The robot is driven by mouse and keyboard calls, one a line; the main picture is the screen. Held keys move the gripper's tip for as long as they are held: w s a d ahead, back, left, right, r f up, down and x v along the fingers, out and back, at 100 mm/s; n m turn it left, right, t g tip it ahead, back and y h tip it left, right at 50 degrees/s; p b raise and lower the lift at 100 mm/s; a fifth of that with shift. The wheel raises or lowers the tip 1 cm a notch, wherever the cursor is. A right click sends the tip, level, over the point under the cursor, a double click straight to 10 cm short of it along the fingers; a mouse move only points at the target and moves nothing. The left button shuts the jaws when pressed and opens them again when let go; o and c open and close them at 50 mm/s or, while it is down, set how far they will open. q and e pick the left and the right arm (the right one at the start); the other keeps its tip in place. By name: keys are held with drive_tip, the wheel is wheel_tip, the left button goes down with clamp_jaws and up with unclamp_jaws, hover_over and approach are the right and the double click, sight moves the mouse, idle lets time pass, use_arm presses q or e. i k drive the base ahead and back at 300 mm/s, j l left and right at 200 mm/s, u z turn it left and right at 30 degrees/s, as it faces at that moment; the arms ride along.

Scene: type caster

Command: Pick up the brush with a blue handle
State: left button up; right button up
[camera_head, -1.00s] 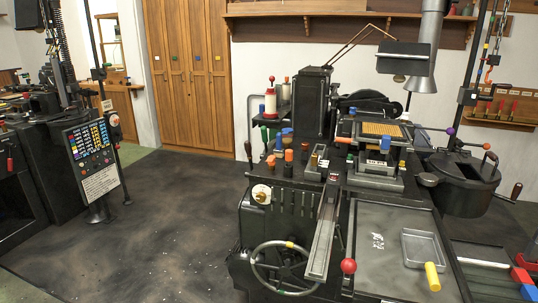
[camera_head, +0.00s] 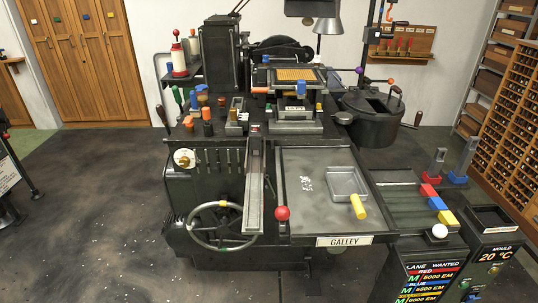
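The black type caster (camera_head: 215,165) stands in the middle of the camera_head view. Several small hand tools stand on its left worktop. A blue upright handle (camera_head: 194,101) shows there, between a green handle (camera_head: 178,96) and dark posts with orange tops. Another small blue piece (camera_head: 202,88) lies just behind it. Both are too small to tell which, if either, is the brush; no bristles show. Neither of my grippers is in view.
A red-knobbed lever (camera_head: 282,213) and a handwheel (camera_head: 215,225) stick out at the caster's front. A galley tray (camera_head: 318,215) and a round black pot (camera_head: 372,125) are to the right. Open dark floor (camera_head: 100,220) lies at the left.

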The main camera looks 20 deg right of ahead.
sight(195, 112)
drive_tip(key=i+j+u, duration=0.15)
drive_tip(key=i, duration=0.35)
drive_tip(key=i+j+u, duration=0.1)
drive_tip(key=i+j, duration=0.2)
drive_tip(key=i, duration=0.15)
drive_tip(key=i+j+u, duration=0.15)
drive_tip(key=i, duration=0.35)
